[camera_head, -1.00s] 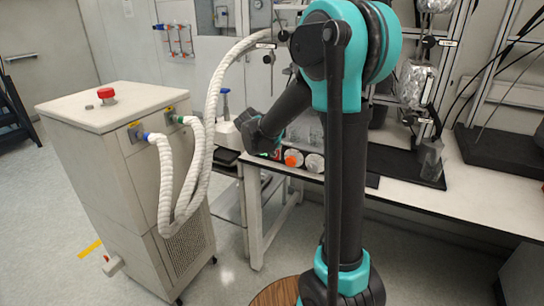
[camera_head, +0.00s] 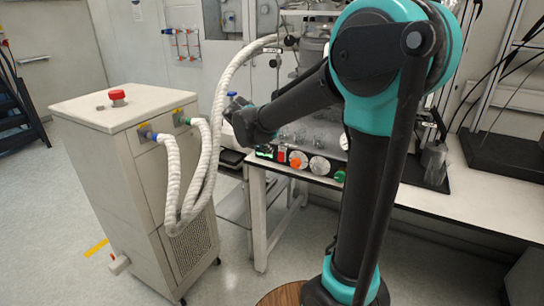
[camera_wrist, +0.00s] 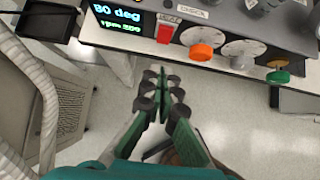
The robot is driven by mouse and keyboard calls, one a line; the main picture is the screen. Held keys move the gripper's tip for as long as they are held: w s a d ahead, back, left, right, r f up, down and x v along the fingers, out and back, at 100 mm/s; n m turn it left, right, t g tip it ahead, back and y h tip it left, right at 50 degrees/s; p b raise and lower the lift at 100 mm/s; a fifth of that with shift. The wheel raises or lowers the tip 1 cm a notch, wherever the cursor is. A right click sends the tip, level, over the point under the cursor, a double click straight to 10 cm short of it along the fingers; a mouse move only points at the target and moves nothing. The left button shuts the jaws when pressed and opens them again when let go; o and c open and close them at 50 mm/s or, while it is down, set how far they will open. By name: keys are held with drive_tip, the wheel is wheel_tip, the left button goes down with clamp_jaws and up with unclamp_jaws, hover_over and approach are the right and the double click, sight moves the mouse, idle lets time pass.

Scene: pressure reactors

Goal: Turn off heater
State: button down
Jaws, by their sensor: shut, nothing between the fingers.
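The heater's control panel (camera_wrist: 221,45) runs along the bench's front edge at the top of the wrist view. Its lit display (camera_wrist: 123,20) reads "80 deg" and an rpm line. Right of the display are a red switch (camera_wrist: 166,34), an orange knob (camera_wrist: 201,52), grey dials (camera_wrist: 240,48) and a green knob (camera_wrist: 278,76). The panel (camera_head: 310,165) also shows in the head view, beyond my arm. My gripper (camera_wrist: 163,85) is shut and empty, below the red switch in the wrist picture and apart from the panel.
A white chiller cabinet (camera_head: 110,150) with a red button (camera_head: 117,97) stands at left. Thick white hoses (camera_head: 211,130) loop from it toward the bench (camera_head: 440,200). Glassware and metal stands occupy the bench. The floor in front of the panel looks clear.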

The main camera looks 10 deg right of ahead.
sight(278, 158)
drive_tip(key=shift+v, duration=1.65)
drive_tip(key=shift+d, duration=0.1)
drive_tip(key=shift+s+f+g+y, duration=0.25)
drive_tip(key=shift+f+g+y, duration=0.05)
drive_tip(key=shift+f, duration=0.3)
drive_tip(key=shift+w+d+r+x, duration=0.25)
drive_tip(key=shift+w+r+x, duration=0.05)
drive_tip(key=shift+x, duration=1.85)
drive_tip(key=shift+w+d+r+x, duration=0.25)
drive_tip(key=shift+w+x, duration=0.05)
drive_tip(key=shift+x, duration=1.85)
drive_tip(key=shift+w+d+r+x, duration=0.25)
drive_tip(key=shift+w+r+x, duration=0.05)
drive_tip(key=shift+x, duration=1.8)
